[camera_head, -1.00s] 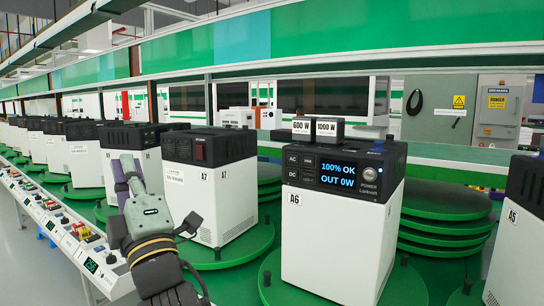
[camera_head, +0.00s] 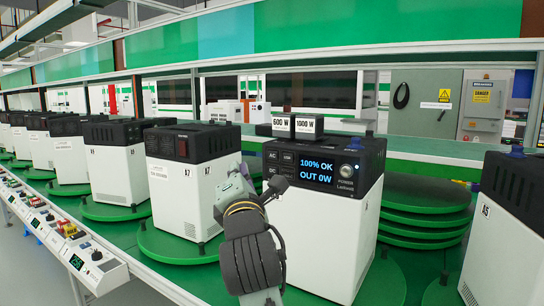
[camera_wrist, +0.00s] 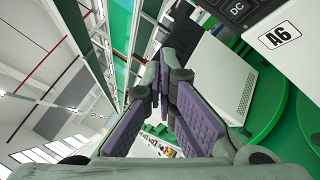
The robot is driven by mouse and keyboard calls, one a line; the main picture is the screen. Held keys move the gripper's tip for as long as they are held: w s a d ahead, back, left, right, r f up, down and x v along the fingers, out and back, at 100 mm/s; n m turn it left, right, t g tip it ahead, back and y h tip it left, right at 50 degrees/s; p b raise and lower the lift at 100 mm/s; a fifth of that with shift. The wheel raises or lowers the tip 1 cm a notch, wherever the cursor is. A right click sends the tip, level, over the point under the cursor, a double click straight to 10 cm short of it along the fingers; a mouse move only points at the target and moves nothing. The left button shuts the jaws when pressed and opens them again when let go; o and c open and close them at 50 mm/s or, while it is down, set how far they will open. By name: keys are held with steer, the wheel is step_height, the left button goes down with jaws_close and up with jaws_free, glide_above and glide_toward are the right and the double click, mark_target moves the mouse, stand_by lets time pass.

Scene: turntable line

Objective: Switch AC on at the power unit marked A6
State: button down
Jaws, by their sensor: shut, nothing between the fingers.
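The power unit marked A6 (camera_head: 325,240) has a white body and a black top with a lit screen (camera_head: 317,173) reading "100% OK OUT 0W". Its AC button (camera_head: 271,156) shows at the panel's upper left, with the DC button (camera_head: 271,172) below it. My arm hides the A6 label in the head view; the label (camera_wrist: 279,36) and DC button (camera_wrist: 237,10) show in the wrist view. My gripper (camera_head: 243,172) is just left of the panel, partly hidden by my wrist. In the wrist view its purple-padded fingers (camera_wrist: 164,88) are together and empty, apart from the unit.
Unit A7 (camera_head: 175,195) stands left on a green turntable, and unit A5 (camera_head: 497,235) stands right. Stacked green discs (camera_head: 425,220) stand behind right. A control rail (camera_head: 60,235) runs at left.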

mark_target(273, 155)
steer(key=shift+w, duration=0.1)
steer(key=w+d, duration=0.5)
steer(key=w, duration=0.2)
steer(key=shift+d, duration=0.15)
stand_by(1.5)
steer(key=shift+w+d, duration=0.2)
steer(key=shift+w, duration=0.1)
steer(key=shift+w+d, duration=0.2)
steer(key=shift+w, duration=0.1)
stand_by(0.5)
stand_by(0.4)
steer(key=shift+s+a, duration=0.45)
steer(key=shift+s, duration=0.2)
